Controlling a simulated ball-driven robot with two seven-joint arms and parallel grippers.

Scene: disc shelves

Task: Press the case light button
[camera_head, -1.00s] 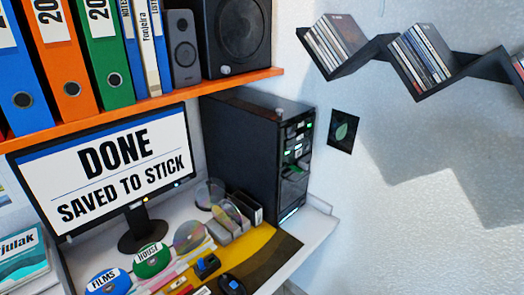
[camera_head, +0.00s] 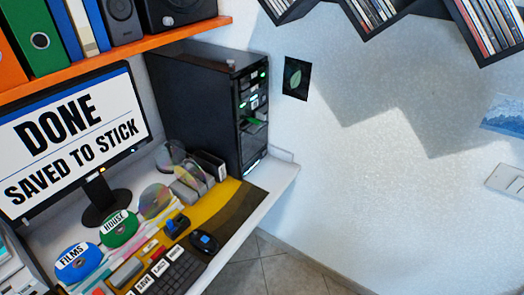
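The black computer case (camera_head: 190,100) stands on the desk beside the monitor. Its front panel (camera_head: 254,115) faces right and carries several small green and white lights. A greenish piece (camera_head: 257,122) sticks out of the front panel. A small light-coloured knob (camera_head: 231,64) shows at the top front edge of the case. I cannot tell which part is the case light button; the details are too small. The monitor (camera_head: 75,135) reads "DONE SAVED TO STICK". Neither of my grippers is in view.
An orange shelf (camera_head: 130,57) with binders and speakers hangs above the desk. Blue FILMS (camera_head: 75,262) and green HOUSE (camera_head: 119,229) labelled items, clear discs (camera_head: 156,201), a keyboard (camera_head: 172,274) and a mouse (camera_head: 204,242) occupy the desk. The floor (camera_head: 285,272) to the right looks clear.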

